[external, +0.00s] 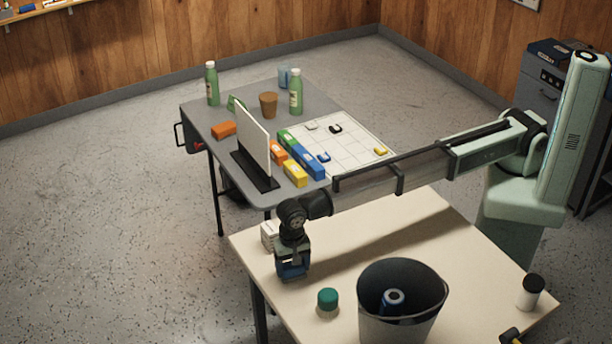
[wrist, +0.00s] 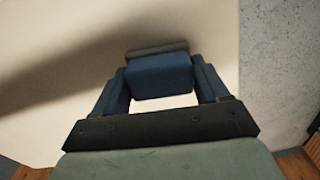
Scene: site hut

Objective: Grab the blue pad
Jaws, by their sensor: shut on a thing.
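The blue pad (wrist: 160,78) is a small dark-blue block with a grey strip along its far edge in the wrist view. It sits between the two fingers of my gripper (wrist: 160,88), which are shut on it from both sides. In the external view my gripper (external: 292,268) points down over the left part of the cream table (external: 400,240). A patch of blue shows between its fingers there, but the pad's outline is hard to make out. I cannot tell whether the pad touches the table.
A small white box (external: 269,235) stands close behind my gripper. A teal-lidded jar (external: 327,298) and a dark bin (external: 400,325) are in front to the right. A white bottle (external: 530,293) stands at the right corner. A cluttered grey table (external: 222,155) is behind.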

